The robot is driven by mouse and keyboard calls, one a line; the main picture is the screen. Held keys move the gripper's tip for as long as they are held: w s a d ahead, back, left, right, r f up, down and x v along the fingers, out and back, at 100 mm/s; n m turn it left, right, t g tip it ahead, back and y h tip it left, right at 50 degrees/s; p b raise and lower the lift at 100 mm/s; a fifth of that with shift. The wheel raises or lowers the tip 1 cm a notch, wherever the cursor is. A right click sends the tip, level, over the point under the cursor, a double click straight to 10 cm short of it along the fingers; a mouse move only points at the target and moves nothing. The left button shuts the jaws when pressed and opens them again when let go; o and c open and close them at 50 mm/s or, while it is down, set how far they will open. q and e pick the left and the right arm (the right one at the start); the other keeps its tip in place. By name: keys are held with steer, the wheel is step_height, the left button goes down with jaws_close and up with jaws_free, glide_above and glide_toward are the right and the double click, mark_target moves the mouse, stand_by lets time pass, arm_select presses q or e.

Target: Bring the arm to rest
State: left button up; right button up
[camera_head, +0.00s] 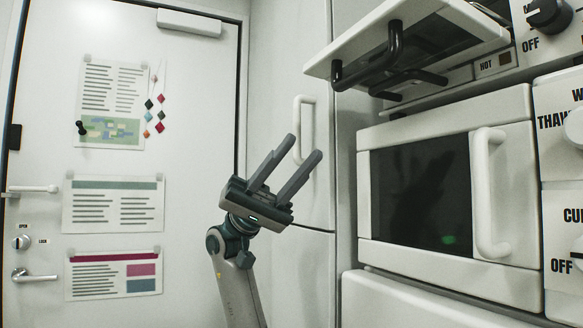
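My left gripper (292,164) shows in the middle of the head view, raised and pointing up and to the right. Its two grey fingers stand apart with nothing between them. My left arm (236,286) comes up from the bottom edge below it. The gripper appears in front of a white cabinet front; I cannot tell how far it is from it. My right gripper and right arm do not show.
A closed oven-like appliance (455,205) with a white handle (488,193) stands at the right. Above it a flap (408,40) with a black handle is tilted open. Control knobs (549,14) line the right edge. A white door (110,215) with posters stands at the left.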

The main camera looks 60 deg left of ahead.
arm_select(q)
steer(key=shift+s+a+f, duration=0.15)
steer(key=shift+a+f, duration=0.15)
steer(key=shift+a, duration=0.05)
stand_by(0.7)
